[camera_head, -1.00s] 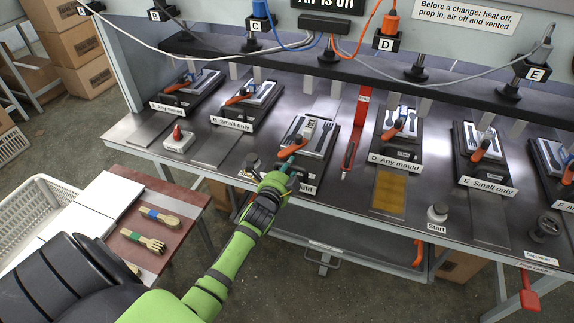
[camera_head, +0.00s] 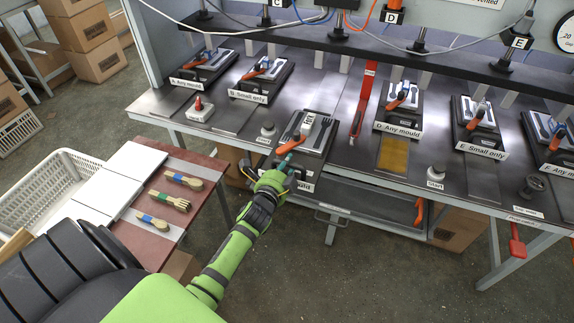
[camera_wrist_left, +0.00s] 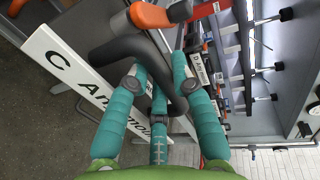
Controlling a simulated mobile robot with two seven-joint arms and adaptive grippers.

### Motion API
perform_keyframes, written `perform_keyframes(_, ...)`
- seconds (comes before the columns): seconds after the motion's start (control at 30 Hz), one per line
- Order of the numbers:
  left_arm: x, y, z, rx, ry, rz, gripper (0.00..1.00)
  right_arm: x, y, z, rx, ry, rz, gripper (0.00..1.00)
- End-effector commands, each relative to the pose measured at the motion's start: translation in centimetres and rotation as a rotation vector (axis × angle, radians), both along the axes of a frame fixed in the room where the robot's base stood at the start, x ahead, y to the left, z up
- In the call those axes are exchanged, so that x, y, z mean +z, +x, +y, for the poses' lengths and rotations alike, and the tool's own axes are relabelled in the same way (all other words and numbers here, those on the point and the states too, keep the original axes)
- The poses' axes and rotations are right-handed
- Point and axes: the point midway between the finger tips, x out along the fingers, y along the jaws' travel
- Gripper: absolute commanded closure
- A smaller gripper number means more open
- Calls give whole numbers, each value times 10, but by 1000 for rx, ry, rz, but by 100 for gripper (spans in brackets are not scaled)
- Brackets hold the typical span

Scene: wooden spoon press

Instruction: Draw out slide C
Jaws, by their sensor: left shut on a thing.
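Slide C (camera_head: 319,128) is a dark carriage bearing a grey mould plate with cutlery-shaped hollows and an orange-handled clamp (camera_head: 290,143). In the head view it sits at the bench's front edge, nearer to me than slide D (camera_head: 402,100). My left gripper (camera_head: 283,167) is at its front and partly covers its label. In the left wrist view, the teal fingers of the left gripper (camera_wrist_left: 163,72) close around the slide's black bar handle (camera_wrist_left: 125,47). The label "C Any mould" (camera_wrist_left: 70,72) is beside them. My right gripper is out of view.
Slides A (camera_head: 205,70), B (camera_head: 262,78) and E (camera_head: 478,125) stand farther back on the metal bench (camera_head: 345,150). A side table (camera_head: 135,222) with wooden cutlery and a white basket (camera_head: 55,185) are at left.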

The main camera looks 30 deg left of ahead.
Motion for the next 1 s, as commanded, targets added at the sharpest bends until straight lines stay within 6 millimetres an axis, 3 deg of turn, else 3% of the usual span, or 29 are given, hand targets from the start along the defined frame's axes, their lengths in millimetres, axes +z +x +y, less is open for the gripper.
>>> perform_keyframes(0.27, -5, -3, -1, -1, -3, 12, 100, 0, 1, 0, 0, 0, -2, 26)
perform_keyframes(0.3, -6, -3, -1, -1, -3, 12, 66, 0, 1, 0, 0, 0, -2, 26)
perform_keyframes(0.67, -3, -5, -2, -1, -1, 7, 66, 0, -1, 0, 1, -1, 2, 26)
perform_keyframes(0.83, 1, -26, -7, -1, 0, 8, 66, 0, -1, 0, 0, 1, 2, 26)
perform_keyframes(1.0, 8, -62, -16, -1, -3, 10, 66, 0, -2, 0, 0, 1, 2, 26)
